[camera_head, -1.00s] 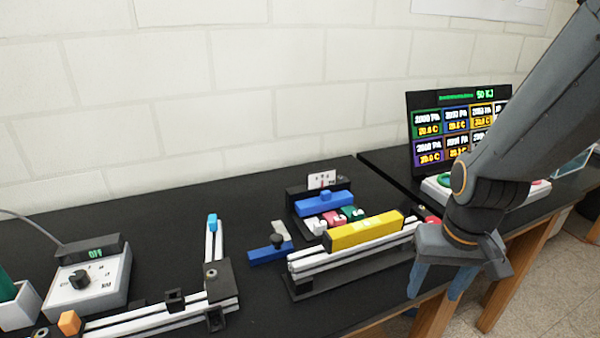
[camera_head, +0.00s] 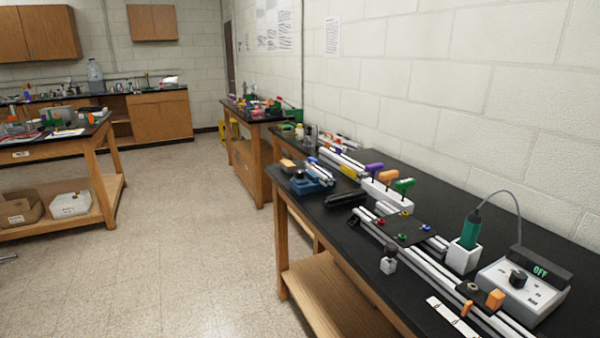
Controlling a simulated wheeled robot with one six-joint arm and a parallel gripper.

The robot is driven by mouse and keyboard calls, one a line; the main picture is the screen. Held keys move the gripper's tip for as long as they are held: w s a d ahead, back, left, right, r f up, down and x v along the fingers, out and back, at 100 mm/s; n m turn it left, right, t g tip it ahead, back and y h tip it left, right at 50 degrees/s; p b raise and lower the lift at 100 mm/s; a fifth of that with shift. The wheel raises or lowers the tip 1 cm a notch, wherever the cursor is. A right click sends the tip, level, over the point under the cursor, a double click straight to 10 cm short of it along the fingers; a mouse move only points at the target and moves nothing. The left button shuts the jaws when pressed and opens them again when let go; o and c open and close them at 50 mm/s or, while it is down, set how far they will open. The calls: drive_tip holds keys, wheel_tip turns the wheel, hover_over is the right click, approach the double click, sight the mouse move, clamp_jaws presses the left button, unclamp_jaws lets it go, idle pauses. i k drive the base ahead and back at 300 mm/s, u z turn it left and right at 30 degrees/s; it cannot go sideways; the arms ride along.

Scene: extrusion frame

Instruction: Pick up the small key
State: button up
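Three T-handled keys stand upright in a white block (camera_head: 382,196) on the black bench: a purple-handled key (camera_head: 374,169), an orange-handled key (camera_head: 391,173) and a green-handled key (camera_head: 404,185). They are too small in the picture to tell surely which is the small key.
The black workbench (camera_head: 357,238) runs along the right wall. It bears aluminium rails (camera_head: 415,258), a dark plate with coloured knobs (camera_head: 405,229), a green tool in a white holder (camera_head: 462,257) and a control box reading OFF (camera_head: 525,285). The floor (camera_head: 190,235) left of the bench is clear.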

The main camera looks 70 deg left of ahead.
sight(372, 168)
drive_tip(key=u, duration=2.4)
drive_tip(key=k, duration=1)
drive_tip(key=u, duration=1)
drive_tip(key=i, duration=3.45)
drive_tip(key=z, duration=0.95)
drive_tip(key=i, duration=0.9)
drive_tip(key=z, duration=1.7)
drive_tip(key=i, duration=0.75)
drive_tip(key=z, duration=0.6)
